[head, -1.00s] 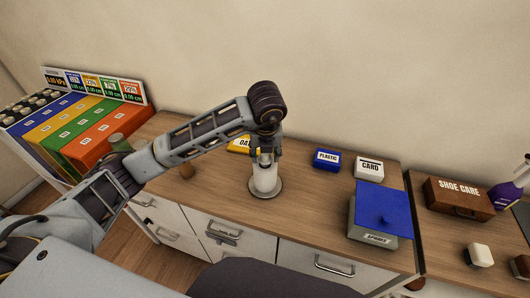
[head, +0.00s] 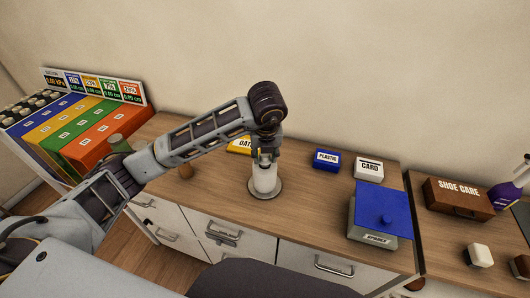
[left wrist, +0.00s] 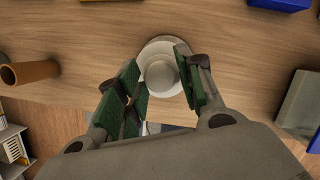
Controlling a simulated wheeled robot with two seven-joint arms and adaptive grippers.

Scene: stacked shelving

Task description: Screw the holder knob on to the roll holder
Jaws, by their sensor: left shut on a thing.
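The roll holder stands upright on the wooden counter, with a white roll (head: 265,181) on a round grey base (head: 265,194). Its base also shows in the left wrist view (left wrist: 158,49). My left gripper (head: 265,157) points down at the top of the roll. In the left wrist view the gripper (left wrist: 162,82) has its green-padded fingers on both sides of a pale round piece, the holder knob (left wrist: 163,74), and is shut on it. The knob is over the roll's top; whether its thread is engaged is hidden. My right gripper is not in view.
A blue PLASTIC box (head: 327,159), a white CARD box (head: 369,168) and a grey box (head: 372,222) with a blue lid are to the right. Coloured bins (head: 101,133) are at far left. Counter around the base is clear.

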